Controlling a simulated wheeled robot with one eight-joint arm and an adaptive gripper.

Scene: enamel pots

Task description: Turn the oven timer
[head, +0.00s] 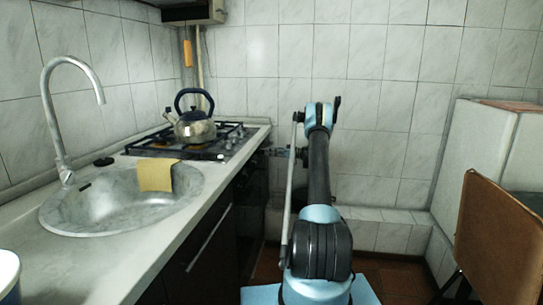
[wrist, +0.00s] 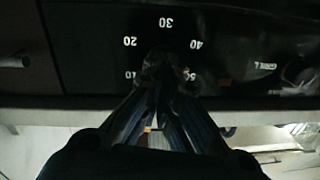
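The oven timer (wrist: 160,66) is a dark knob on the black oven panel in the wrist view, ringed by white numbers from 10 to 50. My gripper (wrist: 160,86) reaches up to it from below, its two dark fingers drawn close together with their tips at the knob. They look shut on it, though they hide most of the knob and its pointer. In the head view my gripper (head: 272,152) is at the oven front, beyond the counter's edge. The timer cannot be made out there.
Another knob (wrist: 302,76) sits right of the timer, near the word GRILL. A kettle (head: 195,126) stands on the gas hob (head: 160,147) above the oven. A sink (head: 110,212) with a yellow cloth (head: 155,175) is nearer. A brown chair (head: 497,240) stands at right.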

